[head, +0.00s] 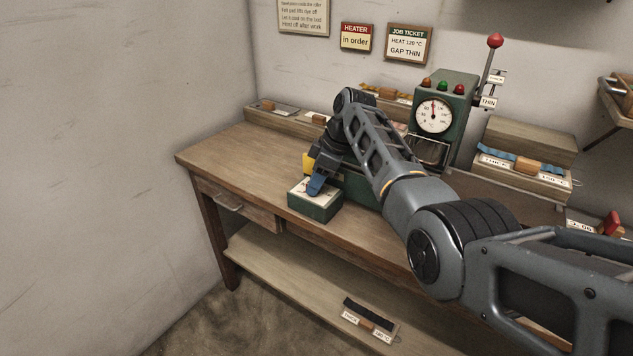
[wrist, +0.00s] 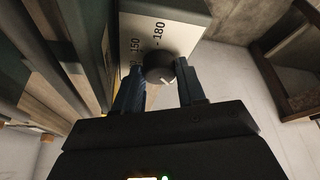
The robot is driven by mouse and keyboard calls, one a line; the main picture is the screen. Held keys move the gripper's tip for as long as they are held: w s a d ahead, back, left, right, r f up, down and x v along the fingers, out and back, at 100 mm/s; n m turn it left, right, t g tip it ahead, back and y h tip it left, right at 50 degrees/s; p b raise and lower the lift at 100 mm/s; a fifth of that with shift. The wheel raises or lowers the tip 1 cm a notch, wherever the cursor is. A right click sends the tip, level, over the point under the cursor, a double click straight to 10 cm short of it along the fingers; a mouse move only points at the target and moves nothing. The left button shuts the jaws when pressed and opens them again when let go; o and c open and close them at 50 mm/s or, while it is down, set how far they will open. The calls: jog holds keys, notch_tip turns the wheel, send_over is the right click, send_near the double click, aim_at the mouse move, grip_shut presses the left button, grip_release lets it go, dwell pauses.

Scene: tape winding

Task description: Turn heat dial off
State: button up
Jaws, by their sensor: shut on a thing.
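The heat dial is a dark round knob (wrist: 158,67) on a pale face plate (wrist: 185,20) with printed numbers; 150 and 180 are readable. In the head view the dial box (head: 315,207) is a small green box with a white top at the table's front edge. My gripper (wrist: 160,90) has its two blue fingers on either side of the knob, shut on it. In the head view my gripper (head: 317,185) reaches down onto the box top, and the knob is hidden there. The knob's exact pointer setting cannot be told.
The box adjoins a green machine with a round gauge (head: 434,115) and a red-knobbed lever (head: 495,41). Signs on the wall include a heater sign (head: 356,37) reading "in order" and a job ticket (head: 407,44). The wooden table (head: 225,158) is clear at left.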

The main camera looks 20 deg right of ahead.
jog(key=o, duration=1)
